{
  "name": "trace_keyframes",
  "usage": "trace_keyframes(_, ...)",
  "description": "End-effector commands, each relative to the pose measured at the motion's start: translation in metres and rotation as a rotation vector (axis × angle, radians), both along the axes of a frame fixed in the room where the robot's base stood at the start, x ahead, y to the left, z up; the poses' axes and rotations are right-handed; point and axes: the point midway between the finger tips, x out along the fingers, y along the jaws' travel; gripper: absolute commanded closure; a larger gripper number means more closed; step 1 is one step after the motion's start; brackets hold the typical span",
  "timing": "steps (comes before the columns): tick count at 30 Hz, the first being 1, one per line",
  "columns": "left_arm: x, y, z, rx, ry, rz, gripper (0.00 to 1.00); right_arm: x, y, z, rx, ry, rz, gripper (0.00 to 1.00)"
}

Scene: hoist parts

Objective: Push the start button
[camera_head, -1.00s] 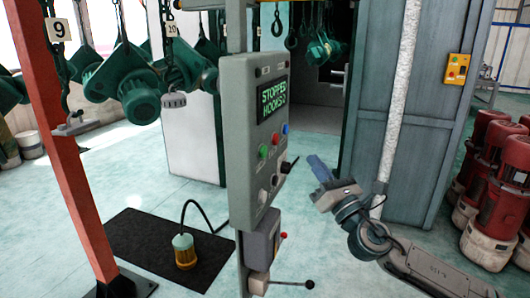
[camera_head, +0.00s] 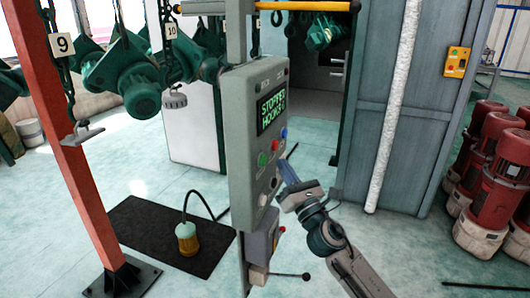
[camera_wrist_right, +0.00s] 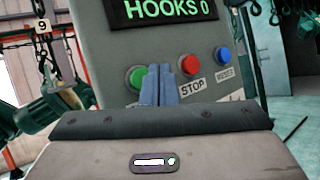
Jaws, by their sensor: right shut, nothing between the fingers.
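The grey control box (camera_head: 240,150) stands on a post in the middle of the head view, its lit green display (camera_head: 271,110) reading stopped and hooks 0. Below the display are a green button (camera_head: 262,159), a red button (camera_head: 275,145) and a blue button (camera_head: 284,133). In the wrist view the red button (camera_wrist_right: 190,65) is labelled STOP; any label of the green button (camera_wrist_right: 135,77) is hidden. My right gripper (camera_head: 284,169) is shut and empty, close to the panel. In the wrist view its fingertips (camera_wrist_right: 158,68) appear between the green and red buttons, partly covering the green one's right edge.
A lower box with a lever (camera_head: 290,275) hangs under the control box. A red post (camera_head: 75,150) and green hoists (camera_head: 142,98) are at left. A lamp-like device (camera_head: 187,240) lies on a black mat (camera_head: 140,245). Red motors (camera_head: 498,180) stand at right.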

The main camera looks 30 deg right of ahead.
Motion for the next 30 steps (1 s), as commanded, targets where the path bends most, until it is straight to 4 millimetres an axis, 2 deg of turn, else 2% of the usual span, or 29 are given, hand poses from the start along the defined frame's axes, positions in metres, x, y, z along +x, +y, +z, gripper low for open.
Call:
trace_keyframes(1,0.0001,0.0,0.0063,0.0,0.0,0.0,0.42,0.0033,0.0028,0.0027,0.003,0.0,0.001,1.0)
trace_keyframes(6,0.0001,0.0001,0.0106,0.0,0.0,0.0,0.42,0.0094,0.0088,0.0009,0.0,0.001,0.002,1.0)
trace_keyframes(30,-0.0001,0.001,0.0105,0.001,0.0,0.0,0.42,0.0104,0.0099,-0.0003,-0.001,0.0,0.002,1.0)
